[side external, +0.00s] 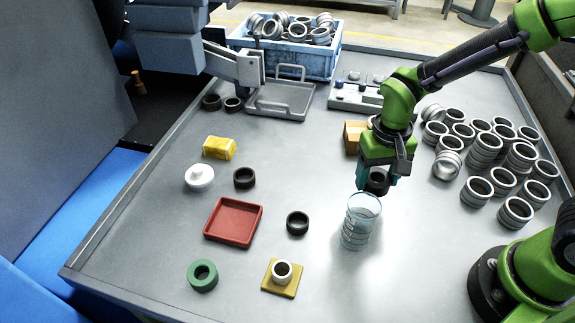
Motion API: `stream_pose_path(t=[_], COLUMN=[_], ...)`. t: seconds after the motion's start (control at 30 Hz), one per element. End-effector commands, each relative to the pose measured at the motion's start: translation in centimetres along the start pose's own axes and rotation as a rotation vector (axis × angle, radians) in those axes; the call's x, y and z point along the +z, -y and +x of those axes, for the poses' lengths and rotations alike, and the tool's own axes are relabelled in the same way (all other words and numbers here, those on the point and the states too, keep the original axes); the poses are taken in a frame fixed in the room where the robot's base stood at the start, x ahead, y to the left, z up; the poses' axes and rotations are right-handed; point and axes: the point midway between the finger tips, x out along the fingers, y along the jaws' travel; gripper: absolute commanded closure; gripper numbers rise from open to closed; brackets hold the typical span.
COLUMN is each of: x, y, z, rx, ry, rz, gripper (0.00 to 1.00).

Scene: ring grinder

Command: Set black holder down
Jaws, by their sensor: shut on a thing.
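My gripper (378,177) is at the right of centre, pointing down and shut on a black holder (378,184). The holder is a short, dark ring, partly hidden by the green gripper. It appears just above and behind the rim of a clear glass (359,226) that stands on the grey table. I cannot tell the exact gap between them. Similar black rings lie on the table: one near the middle (297,223), one farther left (244,178), and two at the back left (211,102).
A red tray (233,221), yellow block (219,148), white round part (199,176), green ring (202,275) and wooden square with a ring (281,290) are at left and front. A cardboard box (354,136) stands behind my gripper.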

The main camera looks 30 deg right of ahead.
Motion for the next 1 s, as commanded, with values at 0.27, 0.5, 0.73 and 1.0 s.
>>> stream_pose_path(t=[0.27, 0.5, 0.73, 1.0], x=[-2.2, -6.5, -10.5, -12.8], y=[4.2, 8.0, 11.5, 13.6], z=[1.2, 1.9, 2.4, 2.5], rx=[-0.002, -0.001, -0.001, -0.002], ry=[-0.001, -0.001, -0.001, -0.001], rz=[0.066, 0.072, 0.071, 0.070], gripper=[0.69, 0.69, 0.69, 0.69])
